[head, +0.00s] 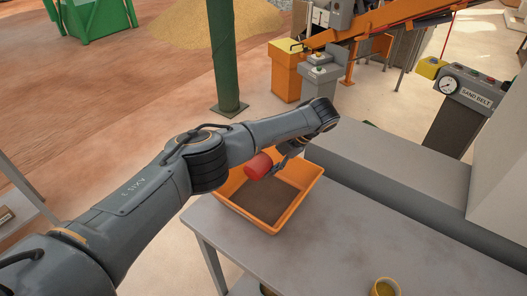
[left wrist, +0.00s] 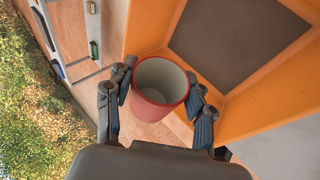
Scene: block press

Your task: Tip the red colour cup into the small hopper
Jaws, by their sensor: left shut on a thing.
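The small hopper is an orange tray-like bin (head: 303,192) with a dark floor, at the table's far left corner. My left gripper (head: 272,160) is shut on the cup, partly hidden by my arm. In the left wrist view the cup (left wrist: 160,88) sits between both fingers, its open mouth showing a pale inside with no clear contents. The hopper's orange wall (left wrist: 147,30) is beside it. My right gripper is not in view.
The grey table (head: 350,235) is mostly clear. A yellow cup (head: 385,287) stands at its front edge. A grey block-shaped machine body (head: 400,190) borders the table on the right. A green post (head: 225,60) and the sand belt panel (head: 465,105) stand beyond.

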